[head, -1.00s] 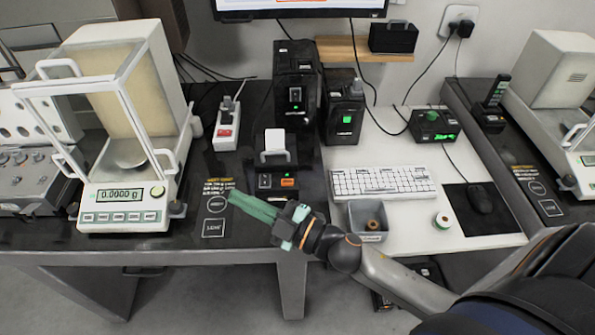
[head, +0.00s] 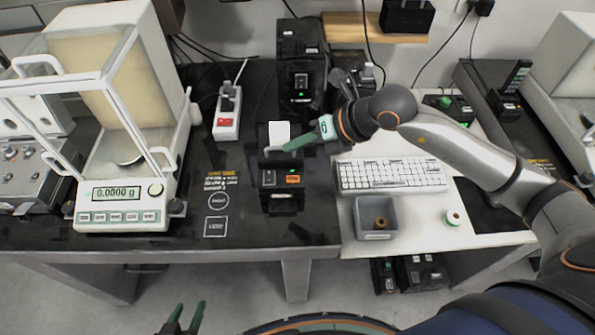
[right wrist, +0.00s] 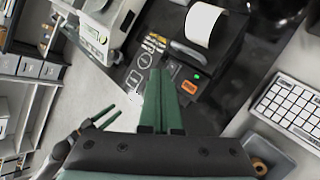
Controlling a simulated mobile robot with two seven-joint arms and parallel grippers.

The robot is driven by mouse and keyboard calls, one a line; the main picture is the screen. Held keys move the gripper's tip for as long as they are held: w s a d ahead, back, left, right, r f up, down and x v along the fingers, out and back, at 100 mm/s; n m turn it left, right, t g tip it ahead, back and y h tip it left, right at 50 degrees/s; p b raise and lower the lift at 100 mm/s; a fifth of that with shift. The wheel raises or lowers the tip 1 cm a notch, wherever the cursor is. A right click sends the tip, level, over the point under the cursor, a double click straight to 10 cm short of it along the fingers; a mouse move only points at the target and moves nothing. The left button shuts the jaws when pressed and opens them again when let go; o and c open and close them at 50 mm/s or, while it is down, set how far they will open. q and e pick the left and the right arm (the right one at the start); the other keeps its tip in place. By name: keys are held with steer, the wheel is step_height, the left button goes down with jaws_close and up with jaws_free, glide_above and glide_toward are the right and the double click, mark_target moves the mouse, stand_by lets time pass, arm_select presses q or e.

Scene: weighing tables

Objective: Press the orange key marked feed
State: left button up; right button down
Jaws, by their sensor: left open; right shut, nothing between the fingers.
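The orange key (head: 293,179) is on the front of a small black label printer (head: 281,202), with a green light just above it. White paper (head: 279,133) stands up from the printer's top. The orange key also shows in the right wrist view (right wrist: 189,87), just right of my fingertips. My right gripper (head: 287,148) is shut and empty. Its fingers appear over the printer, behind the key in the head view; I cannot tell their exact height, and no contact with the key shows. My left gripper (head: 186,316) is open and empty at the bottom edge, in front of the table.
A balance (head: 122,195) reading 0.0000 g stands at left. A power strip (head: 228,112) lies behind the printer's left side. A white keyboard (head: 391,176) and a grey bin (head: 376,218) are at right.

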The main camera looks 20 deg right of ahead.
mark_target(297, 181)
steer(key=shift+d, duration=0.1)
stand_by(0.3)
step_height(297, 181, down, 9)
steer(key=b, duration=0.6)
steer(key=shift+w+r+b, duration=0.1)
steer(key=shift+b, duration=0.25)
stand_by(1.6)
steer(key=shift+f+b, duration=0.4)
steer(key=shift+f+b, duration=0.35)
steer(key=shift+f, duration=0.1)
stand_by(0.4)
stand_by(0.3)
steer(key=shift+r+p, duration=0.6)
steer(key=shift+r, duration=0.25)
